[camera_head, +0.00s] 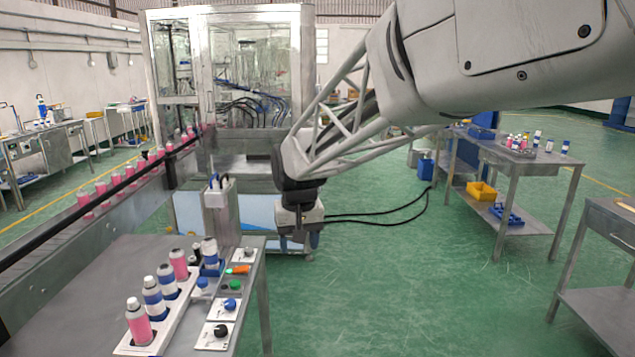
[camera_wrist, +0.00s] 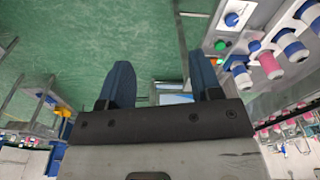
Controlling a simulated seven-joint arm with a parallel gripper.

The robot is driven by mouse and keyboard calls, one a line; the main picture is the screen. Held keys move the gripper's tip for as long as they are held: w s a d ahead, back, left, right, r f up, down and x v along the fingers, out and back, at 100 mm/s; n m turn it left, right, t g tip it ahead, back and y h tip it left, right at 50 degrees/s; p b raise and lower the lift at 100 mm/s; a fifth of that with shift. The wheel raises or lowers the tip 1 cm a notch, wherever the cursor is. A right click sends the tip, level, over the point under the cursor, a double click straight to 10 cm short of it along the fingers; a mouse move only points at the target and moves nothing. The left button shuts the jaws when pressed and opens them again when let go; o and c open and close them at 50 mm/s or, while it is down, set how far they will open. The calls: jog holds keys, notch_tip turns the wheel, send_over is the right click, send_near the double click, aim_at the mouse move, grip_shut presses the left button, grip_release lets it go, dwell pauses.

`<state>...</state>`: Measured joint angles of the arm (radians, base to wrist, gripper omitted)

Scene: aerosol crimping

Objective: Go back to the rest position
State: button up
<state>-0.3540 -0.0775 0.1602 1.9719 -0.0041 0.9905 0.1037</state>
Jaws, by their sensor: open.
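My gripper (camera_head: 300,240) hangs in the middle of the head view, to the right of the near workbench and above the green floor. Its two blue fingers point down. In the wrist view the gripper (camera_wrist: 160,85) shows its fingers apart with nothing between them. It is clear of the bench and its cans. On the bench, a row of pink and blue-white aerosol cans (camera_head: 153,298) stands in a white rack (camera_head: 165,325).
A control panel with knobs and buttons (camera_head: 230,303) lies on the near bench (camera_head: 90,300). A conveyor with pink cans (camera_head: 100,190) runs along the left. A glass-walled machine (camera_head: 240,60) stands behind. Another table (camera_head: 540,158) is at right. The floor between is free.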

jog(key=s+d+r+m, duration=0.1)
jog(key=s+d+r, duration=0.1)
jog(key=s+d, duration=1.2)
jog(key=s+d+f+m, duration=0.1)
jog(key=s+d, duration=0.3)
jog(key=s, duration=0.4)
jog(key=s+d+f+m+t, duration=0.1)
jog(key=s+d+f, duration=0.3)
jog(key=s, duration=0.4)
jog(key=shift+s+d+h, duration=0.3)
jog(key=shift+s, duration=0.1)
